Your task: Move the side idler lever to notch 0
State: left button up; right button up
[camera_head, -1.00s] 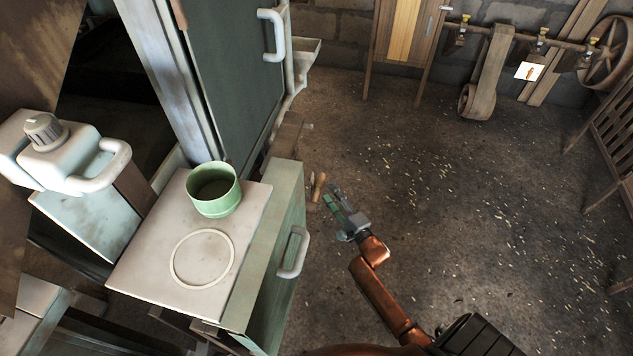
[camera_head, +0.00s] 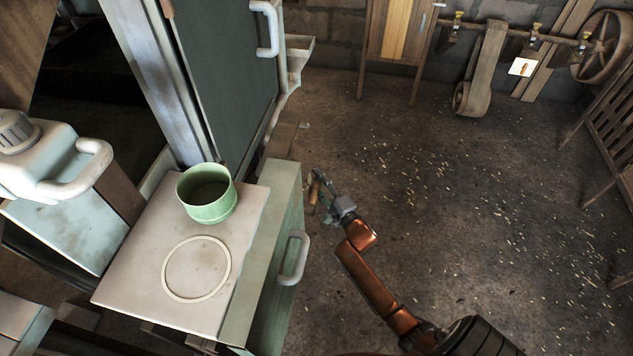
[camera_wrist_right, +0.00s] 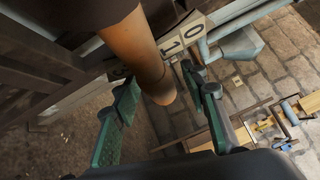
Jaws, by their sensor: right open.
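The side idler lever shows as a thick, rounded brown wooden handle (camera_wrist_right: 148,62) in the right wrist view. In the head view the handle (camera_head: 314,190) is small, just right of the green cabinet. My right gripper (camera_wrist_right: 160,88) is open, with its green-padded fingers on either side of the handle's end. I cannot tell whether they touch it. In the head view my right gripper (camera_head: 325,182) is beside the handle and partly overlaps it. A plate marked 0 (camera_wrist_right: 197,29) and one marked 1 (camera_wrist_right: 172,46) sit behind the handle. The lever's notch is hidden. My left gripper is not in view.
A green cabinet (camera_head: 263,250) with a pale handle stands left of my right arm. A green cup (camera_head: 210,205) and a pale ring (camera_head: 166,270) are on its top. A wheel (camera_head: 602,48) is at the back right.

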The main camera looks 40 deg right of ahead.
jog(key=shift+c, duration=0.4)
grip_shut()
